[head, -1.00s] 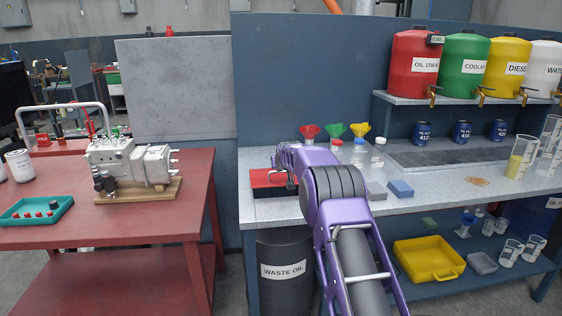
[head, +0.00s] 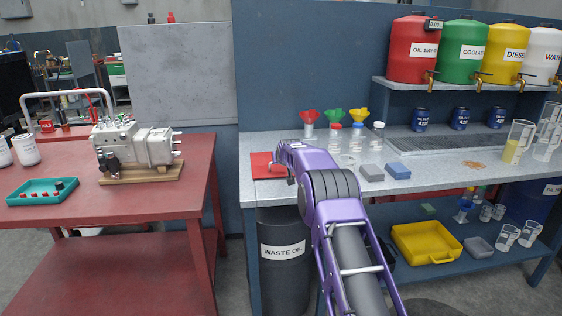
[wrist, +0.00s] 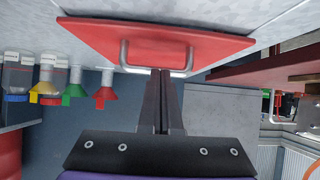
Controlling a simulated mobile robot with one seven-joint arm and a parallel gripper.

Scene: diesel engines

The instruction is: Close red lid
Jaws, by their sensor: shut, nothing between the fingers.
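The red lid (head: 262,166) lies flat, or nearly so, at the left end of the grey workbench (head: 435,172), partly hidden by my arm in the head view. In the wrist view the red lid (wrist: 110,42) fills the upper middle, with a metal bar handle (wrist: 187,62) near its edge. My gripper (wrist: 160,74) is shut and empty. Its fingertips are at the handle, close to or touching it; I cannot tell which. In the head view the fingertips are hidden behind my purple arm.
Funnels (head: 334,116) and several bottles (head: 357,138) stand behind the lid to the right. Grey and blue blocks (head: 397,171) lie on the bench. A waste oil bin (head: 283,270) stands below. A red table (head: 120,205) with a pump is on the left, across a gap.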

